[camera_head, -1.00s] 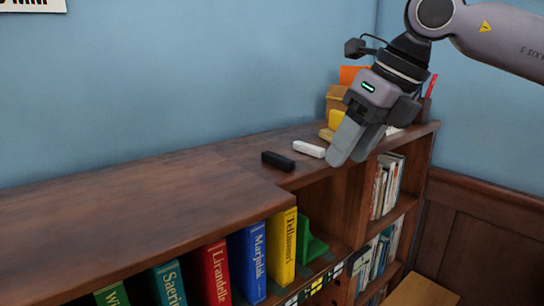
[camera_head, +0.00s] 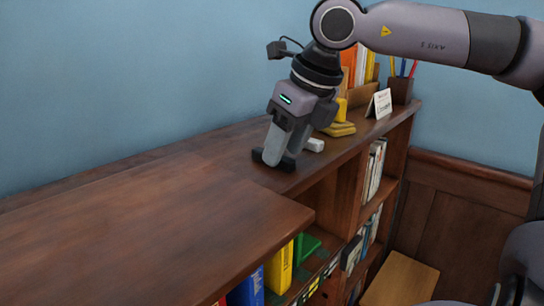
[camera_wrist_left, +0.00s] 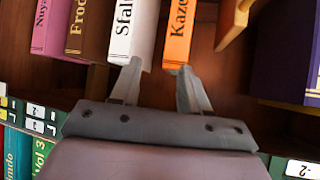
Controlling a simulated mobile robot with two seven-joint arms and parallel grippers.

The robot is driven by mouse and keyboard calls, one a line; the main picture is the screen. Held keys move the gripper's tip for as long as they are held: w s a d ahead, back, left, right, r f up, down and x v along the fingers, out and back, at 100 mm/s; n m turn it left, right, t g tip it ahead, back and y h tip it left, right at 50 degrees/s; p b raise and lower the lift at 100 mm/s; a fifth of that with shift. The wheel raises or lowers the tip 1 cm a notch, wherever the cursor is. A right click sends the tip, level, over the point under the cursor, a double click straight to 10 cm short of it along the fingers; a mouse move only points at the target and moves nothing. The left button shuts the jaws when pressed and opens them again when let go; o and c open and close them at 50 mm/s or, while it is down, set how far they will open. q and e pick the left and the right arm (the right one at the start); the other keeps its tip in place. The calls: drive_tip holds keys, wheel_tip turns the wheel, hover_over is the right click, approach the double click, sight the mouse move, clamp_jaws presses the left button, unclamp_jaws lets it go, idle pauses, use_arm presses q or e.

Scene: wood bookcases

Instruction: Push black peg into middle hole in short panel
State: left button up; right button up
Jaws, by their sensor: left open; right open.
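The black peg (camera_head: 257,155) lies on the bookcase top in the head view, partly hidden by my right gripper. My right gripper (camera_head: 279,163) points down with its fingertips at the peg, jaws open; whether they touch it I cannot tell. A white peg-like block (camera_head: 315,145) lies just behind and to the right. In the left wrist view my left gripper (camera_wrist_left: 158,80) is open and empty, in front of a row of books. I cannot make out the short panel or its middle hole in any view.
Right of the white block are a yellow object (camera_head: 340,130), a small white card (camera_head: 380,104) and a pen holder (camera_head: 399,90). A raised wooden top (camera_head: 150,225) fills the left front. An orange book (camera_wrist_left: 180,35) and others face my left gripper.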

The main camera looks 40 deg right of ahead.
drive_tip(key=shift+w+f, duration=0.25)
drive_tip(key=shift+f, duration=0.35)
clamp_jaws()
drive_tip(key=shift+r, duration=0.1)
